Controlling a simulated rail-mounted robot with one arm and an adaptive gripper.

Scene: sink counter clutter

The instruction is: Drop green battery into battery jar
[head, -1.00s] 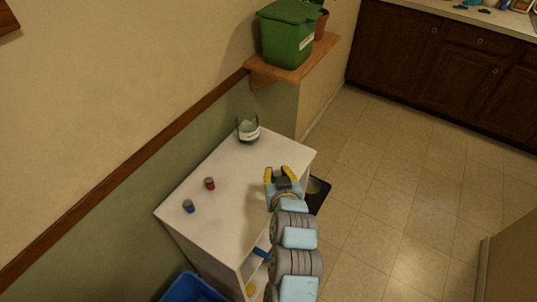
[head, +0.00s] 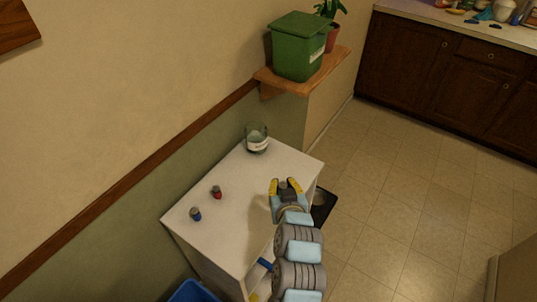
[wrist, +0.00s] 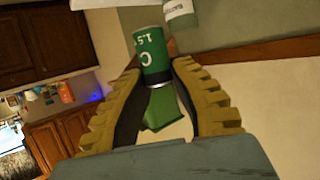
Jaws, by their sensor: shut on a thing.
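The green battery (wrist: 152,55), marked C and 1.5, is held between the yellow fingers of my gripper (wrist: 160,75) in the wrist view. In the head view my gripper (head: 287,184) is above the right side of the white cabinet; I cannot make out the battery there. The glass jar (head: 256,138) with a white label stands upright at the cabinet's back corner, beyond my gripper and apart from it. Part of the jar (wrist: 180,8) also shows at the top of the wrist view, past the battery.
A red battery (head: 216,192) and a blue battery (head: 195,214) stand on the white cabinet (head: 240,175) at the left. A green bin (head: 300,45) and a plant (head: 331,35) stand on a wall shelf (head: 312,75). A blue bin (head: 193,291) is at the lower left.

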